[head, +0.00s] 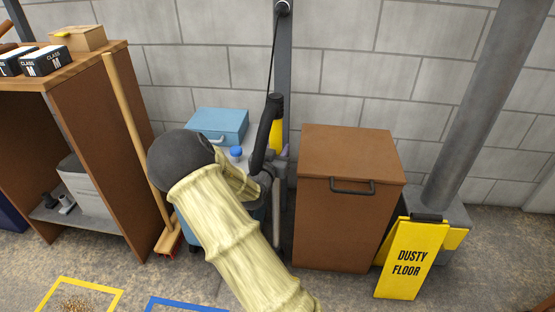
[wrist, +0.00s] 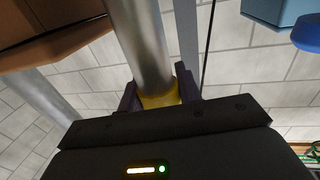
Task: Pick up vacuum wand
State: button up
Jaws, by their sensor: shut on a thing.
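The vacuum wand is a grey metal tube (head: 277,218) standing near upright, left of the brown cabinet; a black curved hose or handle (head: 266,125) shows above it. In the wrist view the metal tube (wrist: 140,40) runs up from a yellow band (wrist: 160,98) between my jaws. My gripper (wrist: 160,90) is shut around the wand at this band, with one dark finger on each side. In the head view my pale-sleeved arm hides much of the gripper (head: 280,168) and the vacuum's body. I cannot tell whether the wand's lower end touches anything.
A brown cabinet (head: 345,200) stands close on the right, with a yellow floor sign (head: 410,258) and grey pipe (head: 480,110) beyond. A blue case (head: 217,125) and blue cap (head: 236,152) are behind my arm. A broom (head: 130,130) leans by the wooden shelf (head: 100,150) at left.

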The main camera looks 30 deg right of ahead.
notch_tip(320, 180, up, 25)
jog(key=p, duration=0.9)
jog(key=shift+p, duration=0.4)
